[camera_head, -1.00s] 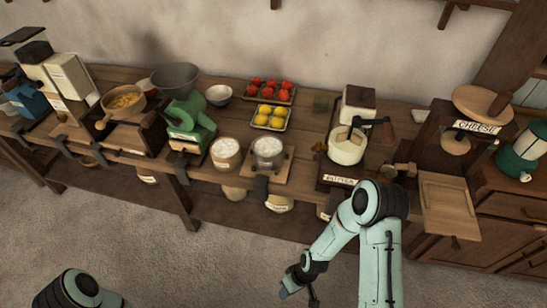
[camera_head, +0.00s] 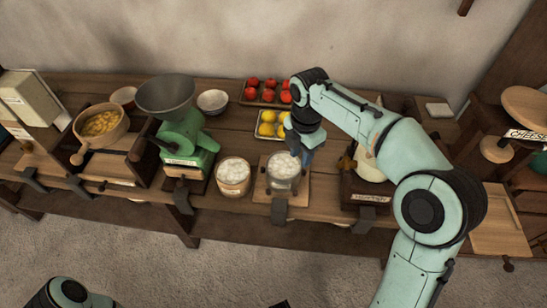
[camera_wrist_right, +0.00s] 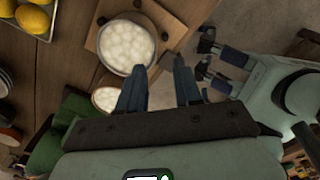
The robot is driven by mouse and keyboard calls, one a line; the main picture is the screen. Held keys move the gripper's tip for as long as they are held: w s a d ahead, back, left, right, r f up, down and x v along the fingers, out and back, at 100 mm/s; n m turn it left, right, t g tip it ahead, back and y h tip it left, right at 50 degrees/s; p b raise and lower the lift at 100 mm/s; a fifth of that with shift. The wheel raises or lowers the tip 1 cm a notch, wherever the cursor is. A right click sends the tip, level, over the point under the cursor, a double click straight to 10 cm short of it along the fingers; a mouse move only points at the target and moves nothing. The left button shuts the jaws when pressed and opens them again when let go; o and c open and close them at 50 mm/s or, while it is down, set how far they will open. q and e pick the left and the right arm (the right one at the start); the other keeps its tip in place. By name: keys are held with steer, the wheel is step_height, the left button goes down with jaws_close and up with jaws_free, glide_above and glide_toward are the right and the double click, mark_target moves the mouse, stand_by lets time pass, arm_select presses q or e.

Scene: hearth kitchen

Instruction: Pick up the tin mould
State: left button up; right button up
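A round grey metal vessel of white lumps, which looks like the tin mould (camera_head: 283,170), stands upright on a small wooden board (camera_head: 300,187) at the counter's front edge. In the right wrist view the tin mould (camera_wrist_right: 126,45) is just beyond my fingertips. My right gripper (camera_head: 299,148) is above and at the back of the mould in the head view, partly covering it. Its two fingers are apart with nothing between them in the wrist view (camera_wrist_right: 160,75). My left gripper (camera_wrist_right: 205,54) shows in the right wrist view, fingers apart, away from the mould.
A wooden tub of white lumps (camera_head: 233,176) stands left of the mould. A tray of lemons (camera_head: 268,124) and a tray of red fruit (camera_head: 265,92) lie behind. A green grinder (camera_head: 185,145) stands further left. My right arm hides part of the counter at right.

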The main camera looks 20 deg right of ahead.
mark_target(295, 176)
steer(key=shift+w+a+f+b, duration=0.15)
steer(key=shift+f+b, duration=0.2)
steer(key=shift+f, duration=1.9)
steer(key=shift+w+a+f+b, duration=0.1)
steer(key=shift+f+b, duration=0.2)
steer(key=shift+f, duration=1.9)
steer(key=shift+w+a+f+b, duration=0.15)
steer(key=shift+f+b, duration=0.2)
steer(key=shift+f, duration=1.9)
steer(key=shift+d, duration=0.1)
jaws_close()
steer(key=shift+w+r, duration=0.1)
steer(key=shift+r, duration=0.05)
